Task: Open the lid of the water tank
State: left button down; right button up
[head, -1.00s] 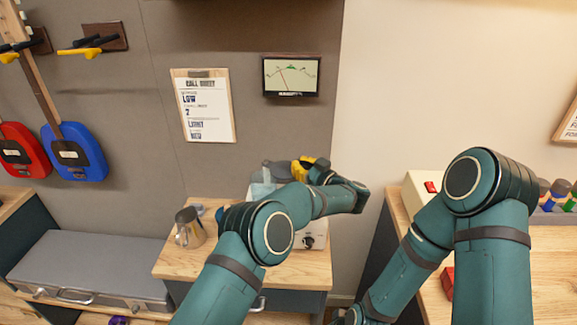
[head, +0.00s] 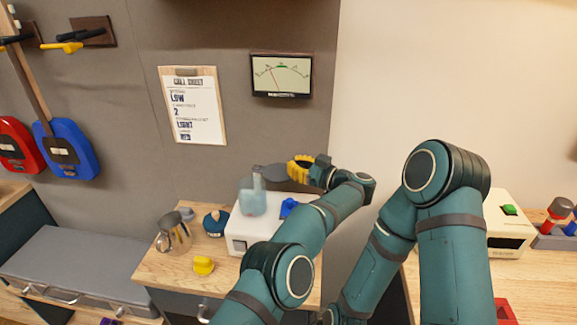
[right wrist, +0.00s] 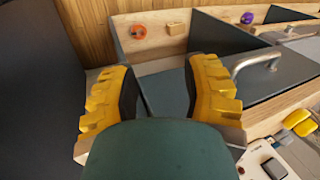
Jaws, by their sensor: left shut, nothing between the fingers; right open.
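The water tank (head: 252,199) is a pale blue, see-through box at the back of a white machine (head: 243,228) on a wooden-topped cabinet. A flat grey lid-like piece (head: 268,172) shows just above the tank's top; I cannot tell how far it is raised. My left gripper (head: 290,170), with yellow fingers, is shut and empty beside this piece, at its right end; whether they touch is unclear. My left arm hides the machine's right side. My right gripper (right wrist: 160,95) is open and empty in the right wrist view, low by the furniture.
A metal pitcher (head: 174,232), a teal round item (head: 215,222) and a yellow piece (head: 203,265) stand left of the machine. A blue item (head: 288,207) sits on the machine. A metal drawer handle (right wrist: 257,64) shows near my right gripper. A call sheet (head: 193,105) hangs behind.

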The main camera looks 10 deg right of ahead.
pick_arm(q)
jog(key=shift+w+d, duration=0.1)
dwell(0.3)
jog(key=c, duration=0.9)
grip_release()
jog(key=shift+o, duration=0.2)
notch_tip(320, 180, up, 10)
jog(key=shift+f, duration=0.1)
